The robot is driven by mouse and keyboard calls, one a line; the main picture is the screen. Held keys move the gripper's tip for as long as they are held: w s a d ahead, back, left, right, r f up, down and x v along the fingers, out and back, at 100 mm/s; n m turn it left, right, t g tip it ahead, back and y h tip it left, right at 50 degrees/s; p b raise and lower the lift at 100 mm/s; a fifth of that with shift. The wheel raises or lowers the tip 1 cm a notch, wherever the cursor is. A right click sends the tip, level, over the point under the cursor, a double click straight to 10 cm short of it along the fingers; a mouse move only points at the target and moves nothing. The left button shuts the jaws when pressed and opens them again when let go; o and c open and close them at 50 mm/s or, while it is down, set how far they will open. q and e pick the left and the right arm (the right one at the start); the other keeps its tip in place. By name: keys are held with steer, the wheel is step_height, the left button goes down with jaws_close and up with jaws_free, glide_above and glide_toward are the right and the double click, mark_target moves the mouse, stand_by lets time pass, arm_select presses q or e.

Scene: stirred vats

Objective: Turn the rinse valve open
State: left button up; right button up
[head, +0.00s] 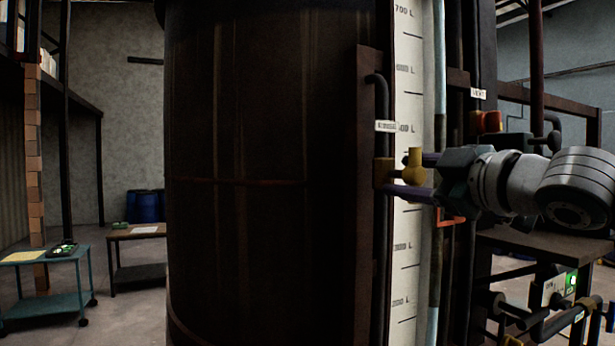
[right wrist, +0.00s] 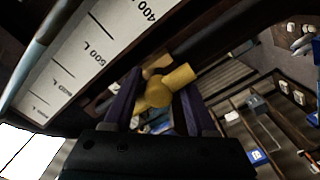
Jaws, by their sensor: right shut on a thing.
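The rinse valve's yellow handle (head: 413,174) sits beside the dark vat, on a brass body (head: 383,171) under a small white label (head: 385,126) on a dark pipe. My right gripper (head: 404,176) reaches in from the right, with one purple finger above the handle and one below. In the right wrist view the yellow handle (right wrist: 178,80) lies between the two purple fingers (right wrist: 160,108), and the gripper is shut on it. The fingers partly hide the handle's base. My left gripper is not in view.
The large dark vat (head: 265,170) fills the middle. A white litre scale (head: 406,270) runs vertically behind the handle. A red valve (head: 487,122) with its own label is to the upper right. Pipes and a box with a green light (head: 571,281) are lower right. Carts stand far left.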

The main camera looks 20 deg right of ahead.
mark_target(419, 180)
steer(key=shift+o, duration=1.1)
steer(key=shift+a+r+n, duration=0.15)
steer(key=shift+n, duration=0.85)
steer(key=o, duration=1.3)
steer(key=shift+c, duration=0.2)
steer(key=shift+s+d+f+b, duration=0.25)
steer(key=shift+s+b, duration=0.15)
steer(key=shift+b, duration=0.1)
steer(key=s+b, duration=0.5)
steer(key=s, duration=0.1)
steer(key=shift+s+d+f, duration=0.1)
steer(key=shift+s, duration=0.1)
steer(key=shift+s+d+r+b, duration=0.1)
steer(key=shift+s+r+b, duration=0.15)
steer(key=shift+s, duration=0.45)
steer(key=shift+s+r+b, duration=0.1)
steer(key=shift+s+b, duration=0.1)
steer(key=shift+s, duration=0.45)
